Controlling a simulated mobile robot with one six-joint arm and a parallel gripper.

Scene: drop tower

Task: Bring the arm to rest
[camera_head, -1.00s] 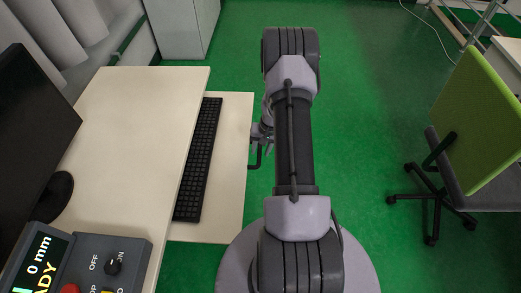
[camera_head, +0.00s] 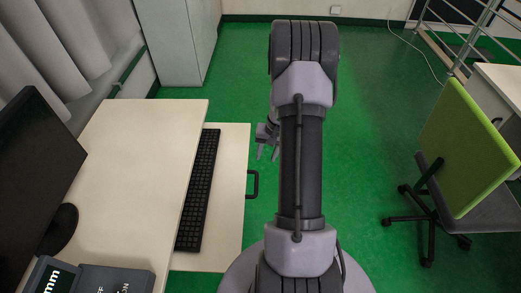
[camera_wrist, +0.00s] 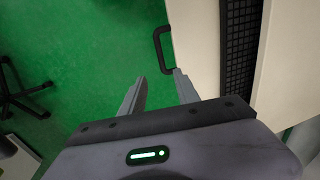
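My gripper (camera_head: 268,149) hangs to the left of my arm in the head view, beside the pulled-out keyboard drawer's black handle (camera_head: 252,184). In the wrist view my gripper (camera_wrist: 160,84) has its two fingers apart with nothing between them, over the green floor. The drawer handle (camera_wrist: 160,50) lies just beyond the fingertips in that view. The drawer (camera_head: 231,165) carries a black keyboard (camera_head: 198,190).
A cream desk (camera_head: 135,170) with a dark monitor (camera_head: 38,170) and a control box (camera_head: 112,280) stands on the left. A green chair (camera_head: 465,150) is on the right. A grey cabinet (camera_head: 175,40) stands at the back. Green floor (camera_head: 375,130) between is clear.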

